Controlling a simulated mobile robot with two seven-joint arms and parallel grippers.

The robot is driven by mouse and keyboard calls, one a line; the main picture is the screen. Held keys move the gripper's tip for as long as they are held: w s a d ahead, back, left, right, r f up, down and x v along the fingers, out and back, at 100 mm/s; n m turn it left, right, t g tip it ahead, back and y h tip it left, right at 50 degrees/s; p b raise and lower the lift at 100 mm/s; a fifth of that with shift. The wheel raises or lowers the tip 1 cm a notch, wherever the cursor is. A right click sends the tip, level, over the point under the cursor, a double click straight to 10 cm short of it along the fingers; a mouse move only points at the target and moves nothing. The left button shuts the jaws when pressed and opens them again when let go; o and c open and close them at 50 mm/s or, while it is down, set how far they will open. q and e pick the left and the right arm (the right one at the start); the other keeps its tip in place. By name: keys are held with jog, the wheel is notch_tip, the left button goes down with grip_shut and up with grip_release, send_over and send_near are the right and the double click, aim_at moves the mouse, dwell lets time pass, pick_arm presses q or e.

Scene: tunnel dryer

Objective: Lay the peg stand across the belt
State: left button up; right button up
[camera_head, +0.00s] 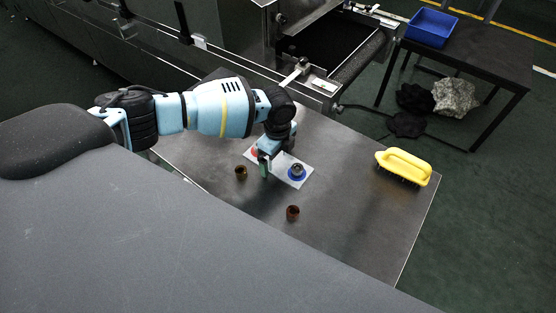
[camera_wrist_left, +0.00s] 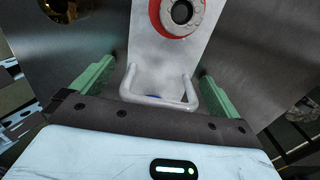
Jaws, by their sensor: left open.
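The peg stand (camera_head: 306,179), a white plate with a red ring near one end and a blue ring with a grey part near the other, lies on the metal table. In the left wrist view the plate (camera_wrist_left: 150,50) shows the red ring and a pale U-shaped handle (camera_wrist_left: 160,103). My left gripper (camera_head: 265,164) is open above the stand's middle. Its green fingers appear on either side of the handle, apart from it; the exact height is unclear. The gripper partly hides the stand. The dark belt (camera_head: 325,45) is on the machine behind the table. My right gripper is out of view.
A blue bin (camera_head: 432,27) sits on a dark side table. The table's front right is clear.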

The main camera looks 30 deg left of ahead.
aim_at(277, 166)
pick_arm(q)
jog(key=c, duration=1.4)
jog(key=shift+c, duration=0.2)
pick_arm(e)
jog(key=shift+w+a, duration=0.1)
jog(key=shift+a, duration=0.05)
pick_arm(q)
jog(key=shift+r, duration=0.15)
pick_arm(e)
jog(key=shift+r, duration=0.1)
